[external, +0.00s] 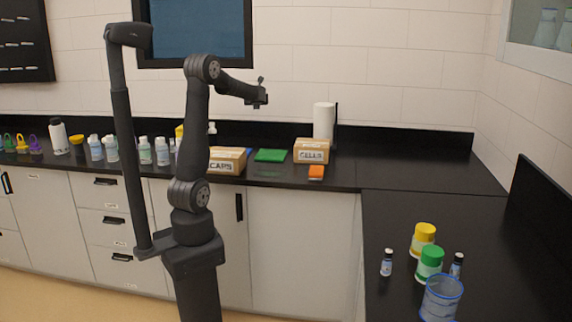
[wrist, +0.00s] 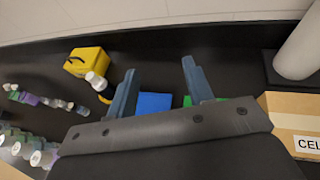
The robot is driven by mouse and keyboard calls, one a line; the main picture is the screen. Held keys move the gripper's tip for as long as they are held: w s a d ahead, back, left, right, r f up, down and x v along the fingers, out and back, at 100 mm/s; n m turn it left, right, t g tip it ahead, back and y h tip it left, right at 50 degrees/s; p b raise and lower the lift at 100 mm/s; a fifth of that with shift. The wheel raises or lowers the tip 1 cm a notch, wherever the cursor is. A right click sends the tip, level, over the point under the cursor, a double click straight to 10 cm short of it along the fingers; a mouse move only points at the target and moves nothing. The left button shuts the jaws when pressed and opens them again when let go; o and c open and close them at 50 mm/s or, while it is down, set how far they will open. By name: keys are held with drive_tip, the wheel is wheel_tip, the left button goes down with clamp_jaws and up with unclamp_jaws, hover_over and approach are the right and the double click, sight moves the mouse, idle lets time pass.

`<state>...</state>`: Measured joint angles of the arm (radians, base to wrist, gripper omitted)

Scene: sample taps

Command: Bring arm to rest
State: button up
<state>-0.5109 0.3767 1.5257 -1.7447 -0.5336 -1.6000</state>
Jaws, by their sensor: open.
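My gripper (external: 262,92) is raised well above the back counter in the external view, with the arm bent at the elbow and the forearm reaching right. In the wrist view my gripper (wrist: 158,90) shows two bluish-grey fingers spread apart with nothing between them. A blue object (wrist: 154,103) and part of a green object (wrist: 188,101) lie on the counter far below and beyond the fingers. My gripper touches nothing.
On the back counter (external: 400,165) stand a CAPS box (external: 227,161), a CELLS box (external: 311,151), a paper roll (external: 324,122), a green item (external: 270,155) and several bottles.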

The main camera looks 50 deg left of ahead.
drive_tip(key=w+d+m+t+h, duration=0.1)
drive_tip(key=w+d+m+t, duration=0.1)
drive_tip(key=d, duration=0.5)
drive_tip(key=shift+w+m+t+h, duration=0.3)
drive_tip(key=shift+w+h, duration=0.1)
drive_tip(key=shift+w, duration=0.5)
drive_tip(key=shift+a+r, duration=0.1)
drive_tip(key=s+a+n+g+y, duration=0.1)
drive_tip(key=s+a+n+g, duration=0.2)
drive_tip(key=s+a, duration=0.3)
drive_tip(key=s+a+n+g+y, duration=0.2)
drive_tip(key=s+a+n+g, duration=0.2)
drive_tip(key=s+a, duration=0.3)
drive_tip(key=shift+a+f+g, duration=0.3)
drive_tip(key=shift+a+g, duration=0.1)
drive_tip(key=shift+a, duration=1.85)
